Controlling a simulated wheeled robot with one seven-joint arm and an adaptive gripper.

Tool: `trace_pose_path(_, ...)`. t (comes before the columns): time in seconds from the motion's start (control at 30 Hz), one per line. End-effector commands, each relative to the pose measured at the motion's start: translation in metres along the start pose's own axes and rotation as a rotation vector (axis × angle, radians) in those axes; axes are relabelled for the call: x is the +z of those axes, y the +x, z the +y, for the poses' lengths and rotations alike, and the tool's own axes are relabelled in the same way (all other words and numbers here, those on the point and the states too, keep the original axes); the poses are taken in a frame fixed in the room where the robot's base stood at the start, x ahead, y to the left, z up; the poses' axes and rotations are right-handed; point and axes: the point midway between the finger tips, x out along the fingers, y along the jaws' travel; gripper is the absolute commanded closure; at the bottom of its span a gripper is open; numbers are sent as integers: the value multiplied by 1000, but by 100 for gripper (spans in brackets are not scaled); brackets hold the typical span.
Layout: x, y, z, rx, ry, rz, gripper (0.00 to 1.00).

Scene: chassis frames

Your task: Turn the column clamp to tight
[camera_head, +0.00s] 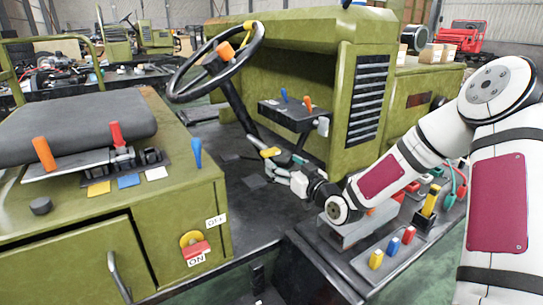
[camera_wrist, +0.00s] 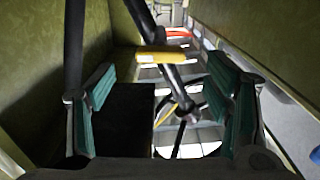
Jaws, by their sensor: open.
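The steering column (camera_head: 241,112) slants down from the black steering wheel (camera_head: 215,63) to the dark floor. A yellow-ended lever (camera_head: 270,152), which looks like the column clamp, is low on the column. In the wrist view, the yellow lever end (camera_wrist: 165,53) is ahead of my fingers and a little above the middle, with a dark bar running down behind it. My gripper (camera_head: 283,168) is at the lower column, close to the lever. In the wrist view, my gripper (camera_wrist: 165,90) is open, with green pads apart and nothing held. The clamp's pivot and any markings are not legible.
The seat box (camera_head: 150,215) with levers and a red switch is at left. A tray (camera_head: 385,262) with coloured pieces is beneath my arm. Dark floor lies between.

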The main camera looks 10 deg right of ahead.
Motion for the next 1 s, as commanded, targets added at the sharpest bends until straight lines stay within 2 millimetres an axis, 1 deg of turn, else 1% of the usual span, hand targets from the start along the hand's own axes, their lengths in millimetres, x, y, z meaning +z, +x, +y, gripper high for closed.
trace_pose_path(0.03,1,11,0,-2,0,1,28)
trace_pose_path(0.2,1,42,-1,-2,0,0,28)
trace_pose_path(0.4,1,67,0,-1,-1,-1,28)
trace_pose_path(0.6,1,76,0,0,-1,-3,28)
trace_pose_path(0.83,1,76,0,0,-1,-2,28)
trace_pose_path(0.87,1,76,0,0,-1,-2,33)
trace_pose_path(0.9,1,76,0,0,-1,-2,42)
trace_pose_path(0.97,1,76,0,0,-1,-2,56)
trace_pose_path(1.0,1,76,0,0,-1,-2,65)
